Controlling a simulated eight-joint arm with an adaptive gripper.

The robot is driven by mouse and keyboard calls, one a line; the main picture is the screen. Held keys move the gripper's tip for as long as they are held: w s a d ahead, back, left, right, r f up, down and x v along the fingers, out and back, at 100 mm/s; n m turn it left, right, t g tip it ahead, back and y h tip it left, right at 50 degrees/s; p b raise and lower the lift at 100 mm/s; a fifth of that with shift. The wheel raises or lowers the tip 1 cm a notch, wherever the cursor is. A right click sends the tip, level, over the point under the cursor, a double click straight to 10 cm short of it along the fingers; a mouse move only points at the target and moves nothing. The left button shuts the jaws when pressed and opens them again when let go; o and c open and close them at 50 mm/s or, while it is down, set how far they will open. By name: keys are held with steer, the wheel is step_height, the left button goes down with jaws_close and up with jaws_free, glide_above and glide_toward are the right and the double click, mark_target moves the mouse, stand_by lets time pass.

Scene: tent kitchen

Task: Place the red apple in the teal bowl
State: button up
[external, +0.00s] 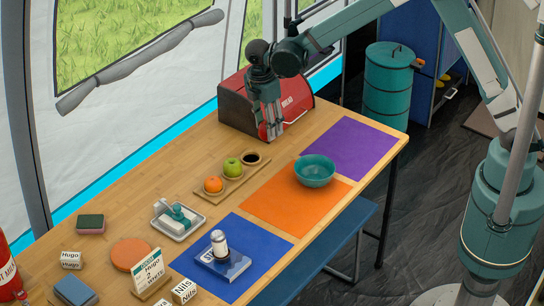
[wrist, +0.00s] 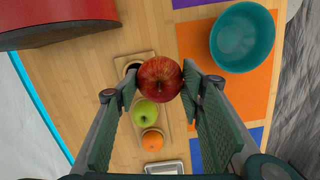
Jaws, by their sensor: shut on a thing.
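My gripper (external: 270,130) is shut on the red apple (wrist: 160,78) and holds it above the table, in front of the bread box. In the external view the apple (external: 265,131) shows only partly between the fingers. In the wrist view the apple sits between the two fingertips. The teal bowl (external: 315,171) stands upright on the orange mat, to the right of and nearer than my gripper. The wrist view shows the bowl (wrist: 242,38) at the upper right, empty and apart from the apple.
A wooden tray (external: 218,190) holds a green apple (external: 232,167) and an orange (external: 213,185), with one dark empty hollow. The red bread box (external: 235,106) stands close behind my gripper. A blue mat (external: 240,245), orange mat (external: 265,205) and purple mat (external: 345,140) line the near edge.

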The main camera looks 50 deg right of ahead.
step_height(320, 180, up, 2)
steer(key=p, duration=0.2)
glide_above(319, 175)
steer(key=shift+a+r, duration=0.1)
steer(key=shift+r, duration=0.05)
step_height(319, 175, down, 6)
steer(key=b, duration=0.1)
stand_by(0.5)
steer(key=shift+f+b, duration=0.55)
steer(key=shift+f, duration=1.45)
steer(key=shift+f+b, duration=0.6)
steer(key=shift+f, duration=0.05)
